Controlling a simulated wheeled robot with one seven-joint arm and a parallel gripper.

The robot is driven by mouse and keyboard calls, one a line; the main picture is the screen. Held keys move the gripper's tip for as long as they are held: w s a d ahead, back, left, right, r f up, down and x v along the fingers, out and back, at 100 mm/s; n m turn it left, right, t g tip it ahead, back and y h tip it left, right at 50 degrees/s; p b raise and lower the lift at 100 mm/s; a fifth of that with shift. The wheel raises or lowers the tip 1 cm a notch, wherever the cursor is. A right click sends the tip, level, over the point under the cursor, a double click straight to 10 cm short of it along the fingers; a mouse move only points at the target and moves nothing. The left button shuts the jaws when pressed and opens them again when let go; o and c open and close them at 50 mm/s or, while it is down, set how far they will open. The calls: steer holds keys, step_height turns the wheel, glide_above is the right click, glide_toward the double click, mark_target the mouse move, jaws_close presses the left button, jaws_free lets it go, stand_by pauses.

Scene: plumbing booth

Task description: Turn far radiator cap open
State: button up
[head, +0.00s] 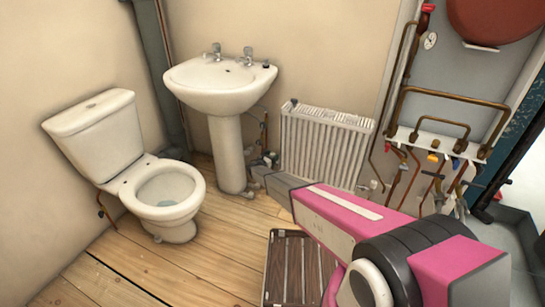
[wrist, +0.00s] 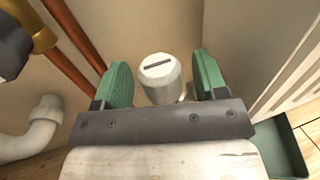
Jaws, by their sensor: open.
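The white radiator (head: 325,146) stands against the back wall in the head view, and its side shows at the right of the wrist view (wrist: 265,65). The radiator cap (wrist: 160,80) is a pale, round-topped cylinder with a dark slot across its top. My gripper (wrist: 162,73) is open, with one green finger on each side of the cap. A gap shows between the cap and each finger, wider on the left at the fingertip level. In the head view my gripper is small at the radiator's lower left, and the cap cannot be made out there.
Copper pipes (wrist: 75,45) and a dark brass-ended fitting (wrist: 15,45) stand to the left in the wrist view. A white bent pipe (wrist: 35,130) is lower left. The basin pedestal (head: 227,155) and toilet (head: 165,195) are left of my arm.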

steer(key=shift+w+d, duration=0.2)
steer(key=shift+w, duration=0.1)
steer(key=c, duration=0.9)
steer(key=shift+c, duration=0.2)
